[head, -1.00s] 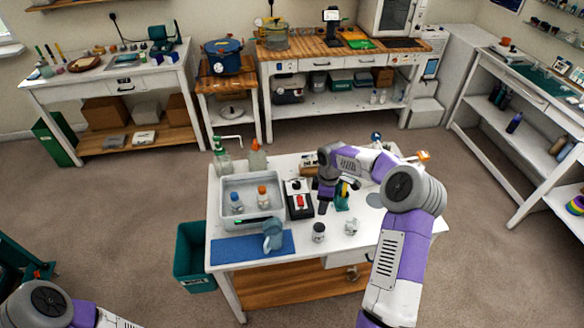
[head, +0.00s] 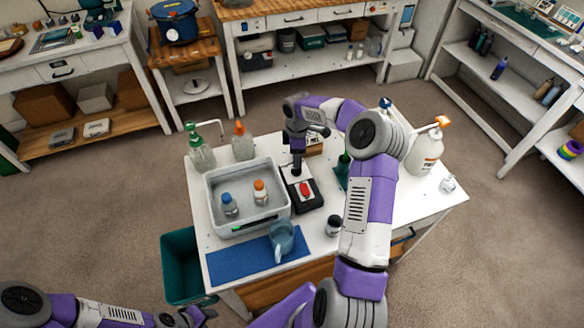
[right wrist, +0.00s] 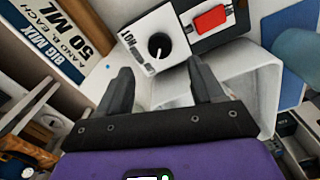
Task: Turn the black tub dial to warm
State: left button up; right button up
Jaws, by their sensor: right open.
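The black dial (right wrist: 158,45) is round with a pale pointer mark and sits on a white panel with a "HOT" label beside it. In the right wrist view it lies just beyond and between my open right fingers (right wrist: 160,76), which do not touch it. In the head view my right gripper (head: 297,168) points down over the control box (head: 306,203), hiding the dial. A red switch (head: 305,189) is on the box, also in the right wrist view (right wrist: 210,19). The grey tub (head: 282,207) stands left of the box. My left gripper (head: 190,317) is low at the bottom edge, its jaws unclear.
Two small bottles, blue-capped (head: 229,205) and orange-capped (head: 260,192), stand in the tub. A blue mug (head: 281,238) is on a blue mat (head: 235,262). Taller bottles stand behind the tub. A dark-lidded jar (head: 333,226) is right of the box.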

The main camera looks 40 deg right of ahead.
aim_at(296, 171)
jog(key=shift+w+f, duration=0.15)
jog(key=shift+f, duration=0.4)
jog(key=f, duration=0.6)
jog(key=shift+s+f, duration=0.2)
jog(key=shift+f, duration=0.05)
jog(key=shift+b, duration=0.3)
jog(key=c, duration=1.1)
